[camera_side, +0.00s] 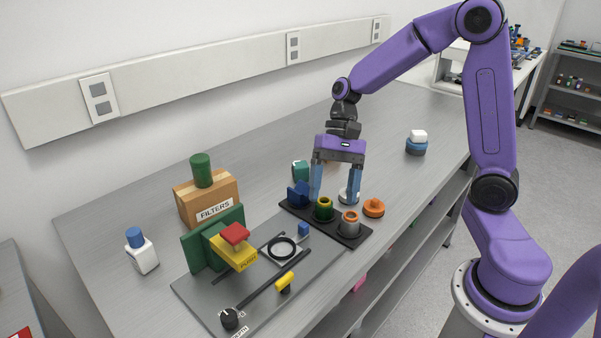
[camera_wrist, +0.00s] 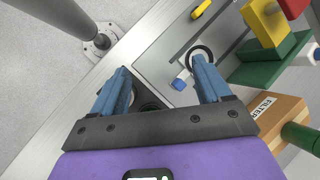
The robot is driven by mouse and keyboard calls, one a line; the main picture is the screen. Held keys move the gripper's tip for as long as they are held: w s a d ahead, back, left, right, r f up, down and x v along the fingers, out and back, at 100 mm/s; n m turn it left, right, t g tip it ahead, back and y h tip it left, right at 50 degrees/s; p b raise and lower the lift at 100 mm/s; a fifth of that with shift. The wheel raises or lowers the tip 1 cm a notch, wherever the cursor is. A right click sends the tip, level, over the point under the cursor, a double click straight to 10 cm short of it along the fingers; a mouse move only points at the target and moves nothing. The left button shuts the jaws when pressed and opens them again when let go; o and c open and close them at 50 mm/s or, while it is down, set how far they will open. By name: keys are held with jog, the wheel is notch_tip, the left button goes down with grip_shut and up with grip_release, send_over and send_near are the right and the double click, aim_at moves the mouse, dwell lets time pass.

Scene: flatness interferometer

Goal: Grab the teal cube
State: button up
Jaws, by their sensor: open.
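The teal cube (camera_side: 300,170) stands on the bench behind the black tray (camera_side: 296,209), just left of my gripper (camera_side: 335,194) in the side view. Its lower part is partly hidden by the blue piece in front. My gripper points down with its two blue fingers apart and nothing visible between them, above the back of the tray. In the wrist view my gripper (camera_wrist: 160,68) also shows open. I cannot make out the teal cube there.
The tray holds a dark blue piece (camera_side: 298,193), an olive ring (camera_side: 323,208) and a grey-orange cup (camera_side: 350,223). An orange part (camera_side: 373,207) sits beside it. A cardboard box (camera_side: 205,201) and the interferometer plate (camera_side: 222,305) lie left. The bench's far right is mostly clear.

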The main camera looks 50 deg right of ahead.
jog(key=w+d+f+m+t+y, duration=0.2)
jog(key=w+d+m+t+y, duration=0.15)
jog(key=w+d+m, duration=0.65)
jog(key=m+t+y, duration=0.1)
jog(key=m+t, duration=0.5)
jog(key=m, duration=0.2)
send_near(301, 164)
jog(key=x, duration=0.6)
jog(key=shift+w+a+f, duration=0.15)
jog(key=shift+w+a, duration=0.05)
jog(key=shift+w, duration=0.1)
jog(key=shift+x, duration=2.7)
jog(key=shift+s+a, duration=0.1)
jog(key=shift+s, duration=0.1)
jog(key=c, duration=1.2)
